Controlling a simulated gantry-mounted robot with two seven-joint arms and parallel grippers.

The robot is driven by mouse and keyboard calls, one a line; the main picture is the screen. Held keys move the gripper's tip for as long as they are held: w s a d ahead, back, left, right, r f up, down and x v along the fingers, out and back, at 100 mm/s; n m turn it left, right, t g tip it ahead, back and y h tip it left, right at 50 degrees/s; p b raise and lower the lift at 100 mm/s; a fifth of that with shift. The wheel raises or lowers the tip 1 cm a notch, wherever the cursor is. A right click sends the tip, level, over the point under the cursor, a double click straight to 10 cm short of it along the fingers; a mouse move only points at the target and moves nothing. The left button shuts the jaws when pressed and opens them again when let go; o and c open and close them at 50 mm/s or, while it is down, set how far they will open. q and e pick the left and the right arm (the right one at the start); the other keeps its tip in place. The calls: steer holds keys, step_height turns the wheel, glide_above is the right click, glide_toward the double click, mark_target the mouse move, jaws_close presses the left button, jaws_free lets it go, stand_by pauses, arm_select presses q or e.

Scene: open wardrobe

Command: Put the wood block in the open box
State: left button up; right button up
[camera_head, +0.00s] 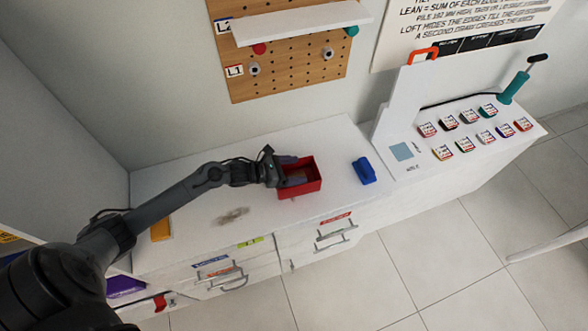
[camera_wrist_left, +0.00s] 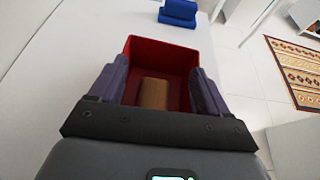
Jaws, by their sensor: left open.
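The open red box (camera_head: 302,191) stands on the white counter, and it fills the middle of the left wrist view (camera_wrist_left: 165,55). The brown wood block (camera_wrist_left: 154,93) lies inside the box, low down; whether it rests flat on the floor of the box cannot be told. My left gripper (camera_head: 291,176) is at the box, coming from its left side. In the wrist view its two dark fingers (camera_wrist_left: 161,82) are spread apart, one on each side of the block, with gaps between them and the block. My right gripper is in neither view.
A blue object (camera_head: 363,171) stands on the counter right of the box. Farther right are a white stand (camera_head: 392,115) and several small labelled items. A pegboard (camera_head: 290,60) with a white shelf hangs behind. The counter (camera_head: 190,215) left of the box is mostly clear.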

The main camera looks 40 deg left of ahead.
arm_select(q)
steer(key=shift+r+p, duration=0.35)
steer(key=shift+r, duration=0.2)
steer(key=shift+s+a+r+p, duration=0.15)
steer(key=shift+s+a+p, duration=0.05)
steer(key=shift+s+p, duration=0.1)
steer(key=p+v, duration=0.1)
steer(key=v, duration=0.2)
steer(key=shift+s, duration=0.1)
